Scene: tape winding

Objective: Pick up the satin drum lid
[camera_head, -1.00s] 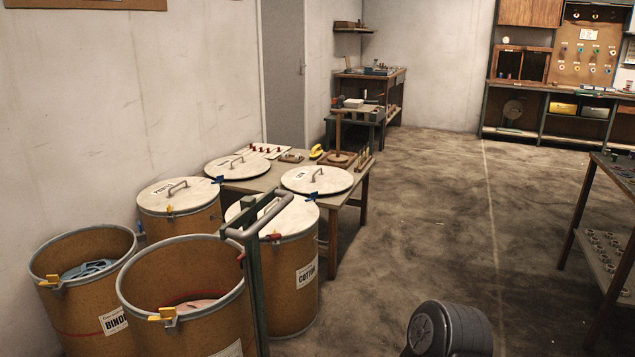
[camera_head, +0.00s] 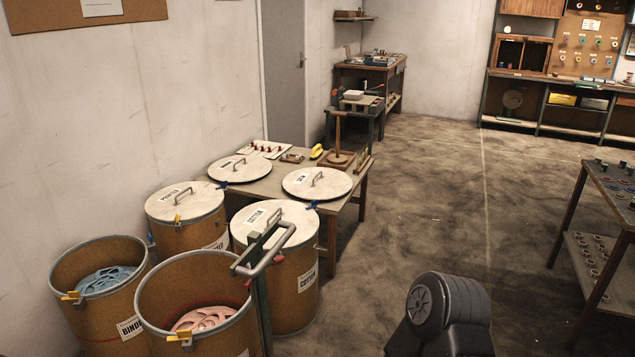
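Two round pale lids with metal handles lie flat on the low table (camera_head: 345,209). One lid (camera_head: 332,190) is at the table's front right, the other (camera_head: 252,173) at the left behind it. Their small labels are too blurred to read surely, so I cannot tell for certain which is the satin lid. An open brown drum with pink material inside (camera_head: 180,285) stands in front; its label is mostly cut off. Neither gripper is in view. A dark rounded part of my own body shows at the bottom.
Lidded drums stand at the table's left: printed (camera_head: 190,236) and cotton (camera_head: 280,277). An open binding drum (camera_head: 105,310) is front left. A green post with a grey handle (camera_head: 272,258) rises before the drums. A wooden spindle stand (camera_head: 337,158) is behind the lids.

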